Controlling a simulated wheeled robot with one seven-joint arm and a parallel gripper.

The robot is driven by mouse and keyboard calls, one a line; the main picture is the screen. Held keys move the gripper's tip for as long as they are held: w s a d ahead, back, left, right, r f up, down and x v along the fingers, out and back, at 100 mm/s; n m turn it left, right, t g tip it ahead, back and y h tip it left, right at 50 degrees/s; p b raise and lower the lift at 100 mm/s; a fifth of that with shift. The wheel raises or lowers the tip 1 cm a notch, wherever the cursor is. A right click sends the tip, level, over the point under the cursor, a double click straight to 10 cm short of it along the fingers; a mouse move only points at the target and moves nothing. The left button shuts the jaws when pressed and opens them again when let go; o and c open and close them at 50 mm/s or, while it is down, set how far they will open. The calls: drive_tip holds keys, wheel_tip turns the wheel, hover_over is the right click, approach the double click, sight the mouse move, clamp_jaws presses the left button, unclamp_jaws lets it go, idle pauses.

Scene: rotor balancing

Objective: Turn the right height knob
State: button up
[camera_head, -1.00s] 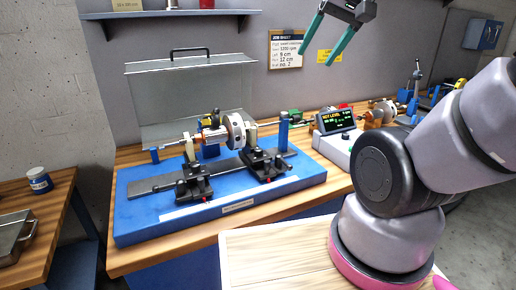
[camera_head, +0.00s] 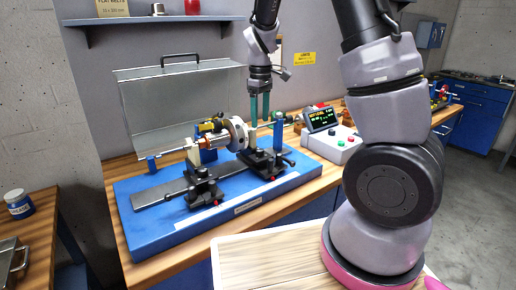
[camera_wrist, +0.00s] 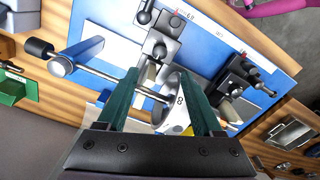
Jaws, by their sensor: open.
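The balancing stand has a blue base (camera_head: 150,225) with a rotor disc (camera_head: 238,133) on a horizontal shaft. The right black support (camera_head: 262,162) carries small dark knobs and a lever; I cannot tell for certain which is the height knob. In the wrist view this support (camera_wrist: 160,42) is beyond my fingertips, with a ball-ended dark knob (camera_wrist: 145,16) near the top edge. My gripper (camera_head: 260,112) is open, pointing down behind the right end of the stand. Its green fingers (camera_wrist: 162,85) straddle the view of the shaft and disc, with nothing visibly held.
The left black support (camera_head: 203,187) stands nearer the front. A blue post (camera_head: 278,132) rises at the base's right end. A control box with a display (camera_head: 322,117) and buttons is to the right.

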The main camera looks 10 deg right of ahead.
sight(260, 150)
wheel_tip(260, 150, down, 11)
idle(0.5)
clamp_jaws()
